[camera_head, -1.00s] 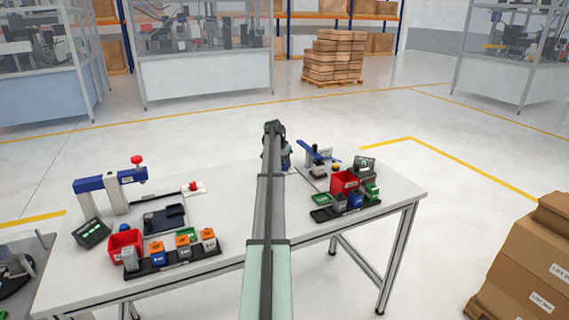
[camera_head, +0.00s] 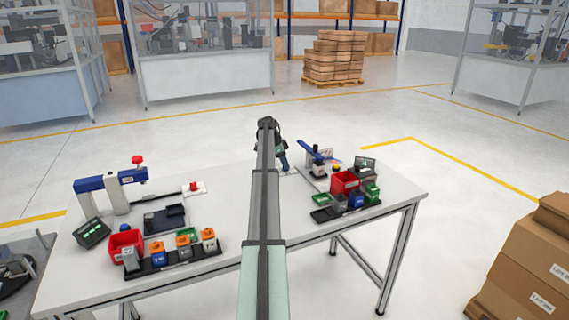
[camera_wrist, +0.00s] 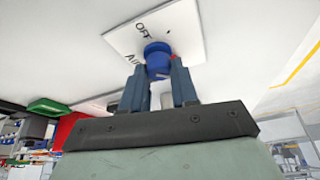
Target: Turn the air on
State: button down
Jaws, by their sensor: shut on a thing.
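A blue round knob (camera_wrist: 157,56) sits on a white plate (camera_wrist: 188,30) marked "OFF" and with other lettering that is partly hidden, in the wrist view. My gripper (camera_wrist: 158,76) has its two blue-grey fingers on either side of the knob, shut on it. In the head view my gripper (camera_head: 284,162) is at the far middle of the table, partly behind my arm. The knob is hidden there.
On the white table (camera_head: 230,200), a red bin (camera_head: 345,182) and several small coloured containers stand to the right. A blue-and-white press (camera_head: 112,182) and another red bin (camera_head: 126,243) stand to the left. The table middle is mostly clear.

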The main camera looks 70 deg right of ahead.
dwell(0.4)
jog(key=c, duration=0.9)
grip_release()
jog(key=shift+o, duration=0.2)
jog(key=v, duration=1.4)
jog(key=shift+d, duration=0.1)
